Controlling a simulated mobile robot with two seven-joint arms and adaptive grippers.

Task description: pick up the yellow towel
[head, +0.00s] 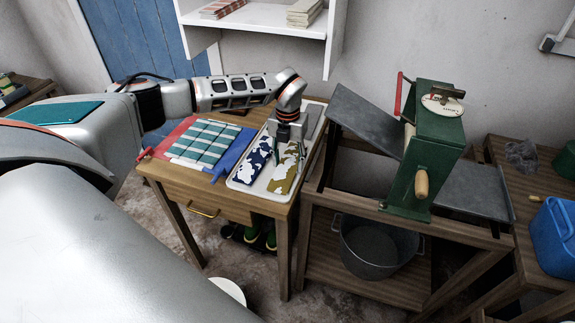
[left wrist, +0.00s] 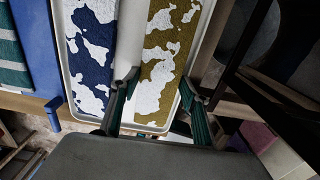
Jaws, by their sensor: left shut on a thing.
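The yellow towel (head: 284,176), mustard with white patches, lies lengthwise in a white tray (head: 241,186) on the wooden table. In the left wrist view the yellow towel (left wrist: 163,55) runs between the two fingers. My left gripper (head: 289,150) comes down from above and is shut on the yellow towel, one finger on each long side. The towel looks flat and level with the tray; I cannot tell any gap under it. A navy and white towel (head: 257,158) lies beside it on the left. My right gripper is not in view.
A green mangle (head: 427,150) with a red crank stands close on the right. A metal tub (head: 375,252) sits below it. A white shelf (head: 265,20) hangs behind.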

